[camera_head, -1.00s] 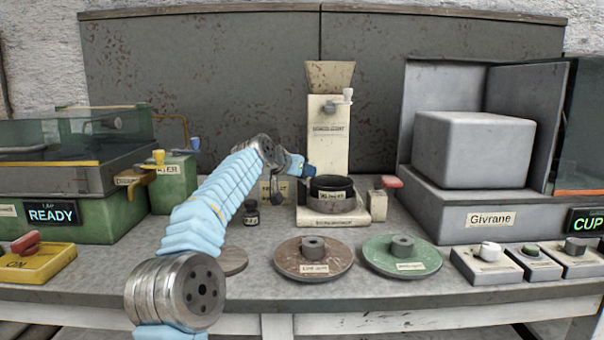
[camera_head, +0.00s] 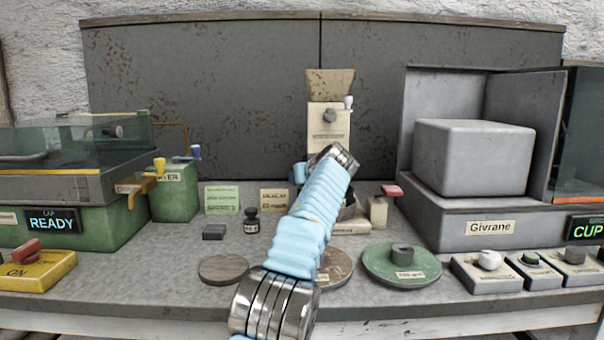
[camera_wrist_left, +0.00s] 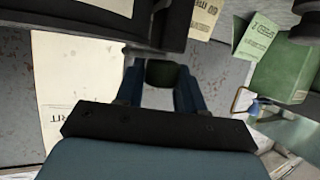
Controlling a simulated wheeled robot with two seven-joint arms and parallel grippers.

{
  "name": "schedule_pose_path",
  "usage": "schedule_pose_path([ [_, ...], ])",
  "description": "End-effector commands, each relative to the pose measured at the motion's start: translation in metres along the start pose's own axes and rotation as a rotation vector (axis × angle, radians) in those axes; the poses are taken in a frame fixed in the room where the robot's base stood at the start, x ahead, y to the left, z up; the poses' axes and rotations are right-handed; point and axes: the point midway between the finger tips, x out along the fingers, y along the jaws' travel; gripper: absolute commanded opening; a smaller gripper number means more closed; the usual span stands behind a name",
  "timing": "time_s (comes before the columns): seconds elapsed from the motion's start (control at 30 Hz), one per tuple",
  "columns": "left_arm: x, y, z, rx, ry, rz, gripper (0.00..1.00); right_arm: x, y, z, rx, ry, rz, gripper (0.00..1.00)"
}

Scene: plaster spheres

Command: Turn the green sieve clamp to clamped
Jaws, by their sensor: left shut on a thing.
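A dark green block (camera_wrist_left: 160,73), which looks like the sieve clamp, sits between the fingertips of my left gripper (camera_wrist_left: 161,84) in the left wrist view. The gripper is shut on it. Whether the clamp stands at clamped cannot be told. A dark, boxy part (camera_wrist_left: 130,22) lies just beyond the fingers. In the head view, my left arm crosses in front of the pale mill (camera_head: 328,133) and covers most of its dark cup and base. Only a bit of blue near the wrist (camera_head: 298,173) shows there; the fingers and clamp are hidden. My right gripper is not in view.
A brown disc (camera_head: 338,270) is partly behind my arm, with a green disc (camera_head: 400,264) to its right. A grey disc (camera_head: 223,268), a dark block (camera_head: 214,232) and a small bottle (camera_head: 251,222) are to its left. A red-topped post (camera_head: 378,208) stands right of the mill.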

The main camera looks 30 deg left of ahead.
Motion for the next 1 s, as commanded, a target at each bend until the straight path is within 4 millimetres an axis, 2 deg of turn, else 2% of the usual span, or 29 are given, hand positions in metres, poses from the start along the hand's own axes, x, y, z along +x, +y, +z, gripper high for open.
schedule_pose_path([
  [0.03, -0.0007, 0.0012, -0.0026, -0.008, 0.002, -0.028, 0.07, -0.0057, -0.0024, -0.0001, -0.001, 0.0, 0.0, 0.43],
  [0.4, 0.0005, 0.0, -0.0009, -0.061, 0.001, -0.146, 0.07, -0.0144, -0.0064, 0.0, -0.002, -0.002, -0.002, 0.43],
  [1.0, 0.001, -0.0001, 0.001, -0.07, -0.004, -0.169, 0.07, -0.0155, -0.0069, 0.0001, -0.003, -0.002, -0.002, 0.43],
])
